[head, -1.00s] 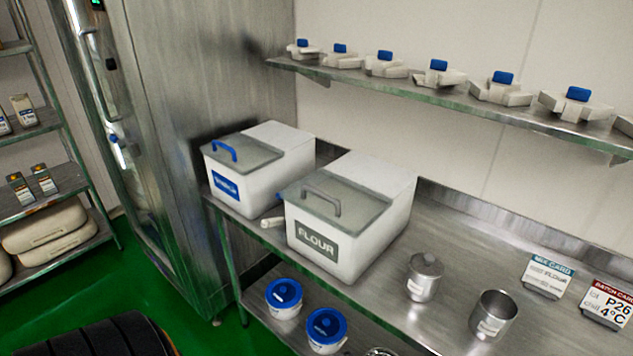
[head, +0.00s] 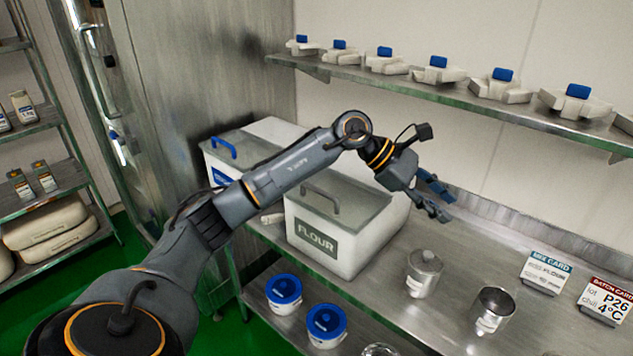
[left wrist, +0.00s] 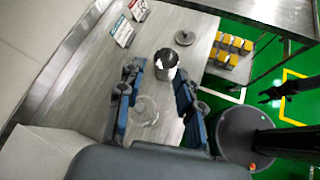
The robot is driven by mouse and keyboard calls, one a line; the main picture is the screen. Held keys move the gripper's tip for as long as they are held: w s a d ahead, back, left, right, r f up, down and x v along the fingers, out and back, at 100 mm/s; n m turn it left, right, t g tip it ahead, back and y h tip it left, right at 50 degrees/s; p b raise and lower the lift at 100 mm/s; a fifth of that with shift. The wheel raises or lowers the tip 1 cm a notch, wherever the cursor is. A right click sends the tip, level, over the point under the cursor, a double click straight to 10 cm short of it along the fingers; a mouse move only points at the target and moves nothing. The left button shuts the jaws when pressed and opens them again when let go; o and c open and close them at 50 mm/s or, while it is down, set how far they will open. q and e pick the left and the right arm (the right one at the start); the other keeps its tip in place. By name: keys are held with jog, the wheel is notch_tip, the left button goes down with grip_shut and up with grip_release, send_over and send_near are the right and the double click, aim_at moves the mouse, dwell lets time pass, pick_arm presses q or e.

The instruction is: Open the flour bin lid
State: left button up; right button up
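The flour bin (head: 318,243) is a white box on the steel counter with a dark FLOUR label. Its grey lid (head: 345,215) with a grey bar handle (head: 320,197) lies shut over the front part of its top. My left gripper (head: 440,200) is in the air to the right of the bin, apart from the handle, with my arm crossing in front of the bin's back part. In the left wrist view its two fingers (left wrist: 157,105) are spread and empty. A dark arm end at the right of that view looks like my right gripper (left wrist: 270,96); its fingers are too small to judge.
A second white bin (head: 271,131) with a blue handle stands left of the flour bin, partly hidden by my arm. A lidded canister (head: 424,274), an open metal cup (head: 493,310) and two cards (head: 546,272) stand to the right. A shelf (head: 420,92) runs above the counter.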

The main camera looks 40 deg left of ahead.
pick_arm(q)
jog(key=s+a+r+m+g+y, duration=0.1)
jog(key=a+y, duration=0.2)
jog(key=a, duration=0.4)
jog(key=a+r+y, duration=0.2)
jog(key=a+y, duration=0.1)
jog(key=a, duration=0.5)
jog(key=g+y, duration=0.2)
jog(key=y, duration=0.2)
send_near(317, 188)
jog(key=f+p, duration=0.1)
jog(key=f, duration=0.4)
jog(key=w+f+p, duration=0.1)
jog(key=f, duration=0.1)
jog(key=shift+w+f+p, duration=0.1)
jog(key=shift+f+p, duration=0.25)
jog(key=shift+f, duration=0.05)
jog(key=shift+d, duration=0.1)
grip_shut()
